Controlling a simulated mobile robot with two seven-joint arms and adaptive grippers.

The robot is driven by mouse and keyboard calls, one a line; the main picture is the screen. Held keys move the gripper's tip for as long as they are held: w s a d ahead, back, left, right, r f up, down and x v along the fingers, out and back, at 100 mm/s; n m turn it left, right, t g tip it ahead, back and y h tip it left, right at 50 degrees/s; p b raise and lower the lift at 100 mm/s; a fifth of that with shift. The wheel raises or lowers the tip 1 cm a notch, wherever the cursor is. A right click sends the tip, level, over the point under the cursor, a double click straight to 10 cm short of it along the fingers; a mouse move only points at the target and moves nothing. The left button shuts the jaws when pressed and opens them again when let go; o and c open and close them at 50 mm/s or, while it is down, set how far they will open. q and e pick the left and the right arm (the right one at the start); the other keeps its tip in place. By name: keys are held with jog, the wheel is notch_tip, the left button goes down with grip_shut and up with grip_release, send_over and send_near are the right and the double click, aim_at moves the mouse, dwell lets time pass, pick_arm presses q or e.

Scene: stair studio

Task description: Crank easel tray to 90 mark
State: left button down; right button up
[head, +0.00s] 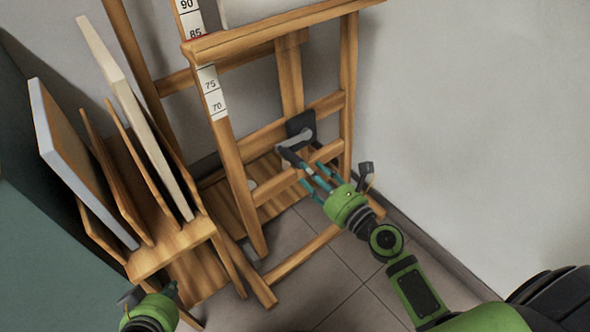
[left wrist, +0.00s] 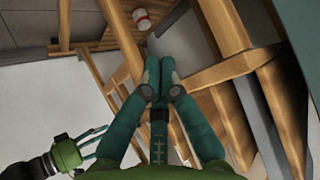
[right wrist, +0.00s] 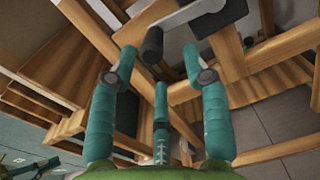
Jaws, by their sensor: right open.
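The wooden easel (head: 238,170) stands against the wall. Its tray (head: 270,32) crosses the white scale strip (head: 211,92) between the 85 and 75 labels, covering the part between; 90 shows above. The crank (head: 299,137), a grey arm on a black plate, is low on the easel. Its dark handle (right wrist: 152,46) sits between the spread fingers of my right gripper (right wrist: 158,66) in the right wrist view, with no clear contact. The right gripper also shows in the head view (head: 318,178). My left gripper (left wrist: 158,72) has its fingertips together, empty, beside the rack.
A wooden rack (head: 178,245) holding upright panels (head: 75,150) stands left of the easel. A small red-and-white can (left wrist: 141,20) stands on the easel's lower boards. A bare wall (head: 470,110) is at the right, with open tiled floor (head: 320,270) in front.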

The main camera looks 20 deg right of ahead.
aim_at(296, 161)
jog(key=shift+n, duration=0.5)
jog(key=x, duration=0.5)
jog(key=shift+w+a+r, duration=0.15)
jog(key=shift+w+a, duration=0.05)
jog(key=shift+a, duration=0.2)
pick_arm(q)
jog(key=shift+s+a+r+g, duration=0.15)
jog(key=shift+s+g, duration=0.05)
jog(key=shift+s, duration=0.25)
jog(key=shift+s+a+r+g, duration=0.1)
jog(key=shift+s+g, duration=0.1)
jog(key=shift+s, duration=0.25)
pick_arm(e)
jog(key=shift+w+a, duration=0.25)
jog(key=shift+w, duration=0.45)
grip_shut()
